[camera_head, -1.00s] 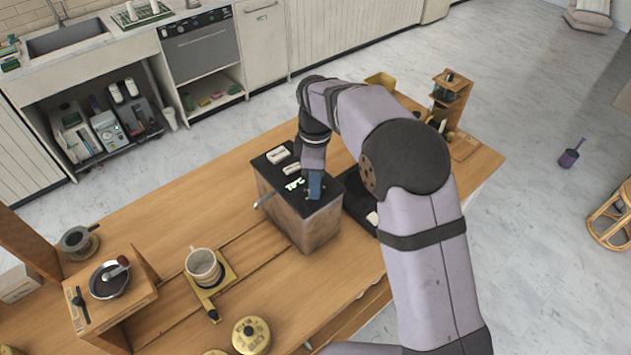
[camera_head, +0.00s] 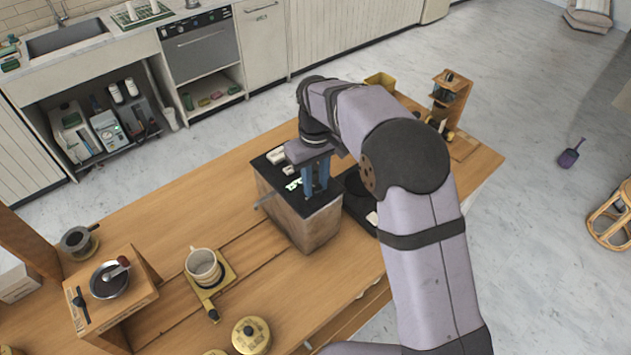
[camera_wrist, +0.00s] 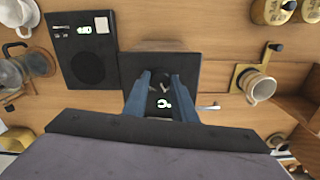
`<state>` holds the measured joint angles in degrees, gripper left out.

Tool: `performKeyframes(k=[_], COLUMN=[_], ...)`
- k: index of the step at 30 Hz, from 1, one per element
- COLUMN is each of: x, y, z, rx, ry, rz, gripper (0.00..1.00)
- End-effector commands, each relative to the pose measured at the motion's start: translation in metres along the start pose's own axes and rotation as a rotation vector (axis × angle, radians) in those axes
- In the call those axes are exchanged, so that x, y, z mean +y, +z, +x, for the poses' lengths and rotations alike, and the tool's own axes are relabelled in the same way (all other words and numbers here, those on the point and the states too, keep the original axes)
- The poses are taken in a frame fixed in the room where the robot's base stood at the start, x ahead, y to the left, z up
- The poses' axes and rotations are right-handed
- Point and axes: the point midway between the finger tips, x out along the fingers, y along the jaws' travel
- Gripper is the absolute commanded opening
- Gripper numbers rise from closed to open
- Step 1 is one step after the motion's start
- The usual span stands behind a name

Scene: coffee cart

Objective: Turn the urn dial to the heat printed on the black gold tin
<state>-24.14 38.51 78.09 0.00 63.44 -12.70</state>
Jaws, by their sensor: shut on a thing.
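The urn (camera_head: 305,228) is a box with brown sides and a black top, standing on the wooden cart. Its top carries a lit white readout (camera_head: 293,184), partly covered by my gripper and too small to read. In the wrist view the readout (camera_wrist: 165,103) shows just below the dial. My gripper (camera_head: 315,190) points down onto the urn's top, with its blue fingers on either side of the dark dial (camera_wrist: 160,82), shut on it. The fingers hide much of the dial. Gold tins with black lids (camera_head: 251,335) stand at the cart's front edge; their print is not legible.
A white mug (camera_head: 203,267) sits on a gold stand left of the urn. A black scale (camera_wrist: 90,62) lies beside the urn on its other side. A wooden box with a pan (camera_head: 109,280) stands at the left. Bare wood lies between the mug and the urn.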

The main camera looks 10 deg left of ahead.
Motion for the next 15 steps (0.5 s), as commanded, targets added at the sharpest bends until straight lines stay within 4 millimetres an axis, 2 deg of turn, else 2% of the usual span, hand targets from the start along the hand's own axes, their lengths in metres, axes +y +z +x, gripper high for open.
performKeyframes(k=[15], x=[0.0008], y=[-0.0008], z=[-0.0015], rx=[0.004], ry=[0.001], rz=[0.490], gripper=[0.02])
